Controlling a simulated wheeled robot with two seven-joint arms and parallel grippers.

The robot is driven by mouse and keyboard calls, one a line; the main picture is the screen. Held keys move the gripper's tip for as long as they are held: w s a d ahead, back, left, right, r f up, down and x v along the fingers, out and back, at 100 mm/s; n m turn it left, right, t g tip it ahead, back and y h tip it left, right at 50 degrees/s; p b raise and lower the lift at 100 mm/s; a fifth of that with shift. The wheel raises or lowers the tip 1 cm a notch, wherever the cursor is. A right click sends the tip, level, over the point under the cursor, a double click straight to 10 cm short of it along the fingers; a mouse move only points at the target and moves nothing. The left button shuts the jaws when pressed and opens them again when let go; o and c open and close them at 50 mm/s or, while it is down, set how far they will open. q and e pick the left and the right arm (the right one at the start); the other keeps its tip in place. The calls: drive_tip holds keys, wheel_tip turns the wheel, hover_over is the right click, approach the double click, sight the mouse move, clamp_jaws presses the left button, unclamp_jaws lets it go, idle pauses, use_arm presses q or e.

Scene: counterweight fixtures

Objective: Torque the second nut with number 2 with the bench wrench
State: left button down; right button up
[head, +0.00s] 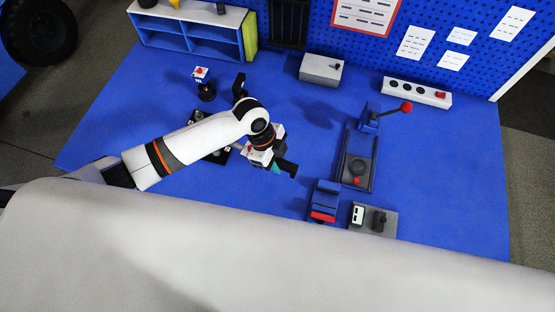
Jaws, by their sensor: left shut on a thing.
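My left gripper (280,166) is over the middle of the blue bench, just right of a dark plate (219,156). It is shut on a small teal thing (275,168). Most of that thing is hidden by the gripper and wrist, so I cannot tell for sure that it is the bench wrench. The dark plate carries small light parts and lies partly under my left forearm. I cannot make out separate nuts or a number 2 on it. My right gripper is not in view.
A lever fixture (357,172) with a red ball (406,107) stands to the right. In front are a blue block with a red strip (323,200) and a grey block (380,229). A grey box (321,68) and a button box (417,92) stand behind. The far-right bench is clear.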

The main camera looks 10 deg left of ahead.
use_arm(q)
drive_tip(key=shift+p, duration=0.3)
drive_tip(key=shift+s, duration=0.1)
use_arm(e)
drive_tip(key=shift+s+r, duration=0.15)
use_arm(q)
drive_tip(key=shift+p, duration=0.3)
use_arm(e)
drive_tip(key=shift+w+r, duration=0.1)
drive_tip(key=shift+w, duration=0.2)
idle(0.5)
